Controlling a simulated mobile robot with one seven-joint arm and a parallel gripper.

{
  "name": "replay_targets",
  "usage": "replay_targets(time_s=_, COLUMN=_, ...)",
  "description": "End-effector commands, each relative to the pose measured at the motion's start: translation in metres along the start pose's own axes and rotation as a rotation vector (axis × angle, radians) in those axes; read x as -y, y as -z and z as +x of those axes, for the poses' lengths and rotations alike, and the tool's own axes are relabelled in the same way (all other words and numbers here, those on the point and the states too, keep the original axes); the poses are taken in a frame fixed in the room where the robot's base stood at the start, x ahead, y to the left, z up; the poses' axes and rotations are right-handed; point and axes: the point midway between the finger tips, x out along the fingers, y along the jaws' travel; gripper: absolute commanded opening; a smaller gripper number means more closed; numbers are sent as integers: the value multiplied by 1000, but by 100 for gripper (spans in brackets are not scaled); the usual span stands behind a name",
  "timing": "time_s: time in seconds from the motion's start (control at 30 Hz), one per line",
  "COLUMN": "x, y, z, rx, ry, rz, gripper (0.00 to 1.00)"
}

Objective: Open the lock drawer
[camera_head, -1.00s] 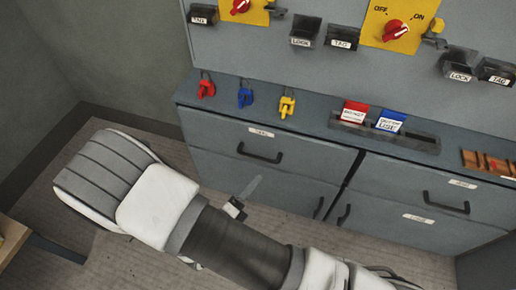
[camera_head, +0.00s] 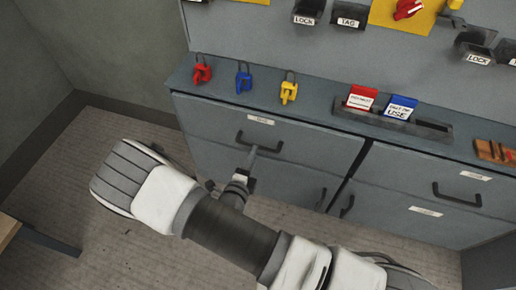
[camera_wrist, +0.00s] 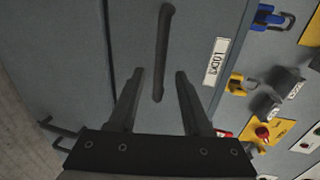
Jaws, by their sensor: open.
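The lock drawer (camera_head: 215,122) is the upper left drawer of the grey cabinet, shut, with a black bar handle (camera_head: 259,143) and a white label (camera_head: 261,120). In the wrist view the label (camera_wrist: 215,62) reads LOCKS, turned sideways, and the handle (camera_wrist: 163,50) runs up the picture. My gripper (camera_wrist: 158,75) is open, with one finger on each side of the handle's near end in that view; I cannot tell whether it touches. In the head view my gripper (camera_head: 252,158) is at the handle, its fingers partly hidden by the wrist.
Red (camera_head: 202,72), blue (camera_head: 243,80) and yellow (camera_head: 289,90) padlocks sit along the cabinet top above the drawer. A holder (camera_head: 433,125) with red and blue tags is farther right. Another drawer handle (camera_head: 456,196) is at the right. Floor in front is clear.

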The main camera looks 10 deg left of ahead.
Motion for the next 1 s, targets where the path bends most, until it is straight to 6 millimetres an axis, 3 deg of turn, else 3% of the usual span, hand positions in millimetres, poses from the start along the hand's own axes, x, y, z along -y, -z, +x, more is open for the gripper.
replay_targets(time_s=0.1, x=-2, y=1, z=24, rx=-3, ry=0, rz=2, gripper=49)
replay_targets(time_s=0.3, x=-2, y=0, z=50, rx=-1, ry=-1, rz=2, gripper=49)
replay_targets(time_s=0.7, x=0, y=0, z=57, rx=0, ry=0, rz=1, gripper=49)
replay_targets(time_s=1.0, x=0, y=0, z=57, rx=0, ry=0, rz=1, gripper=0)
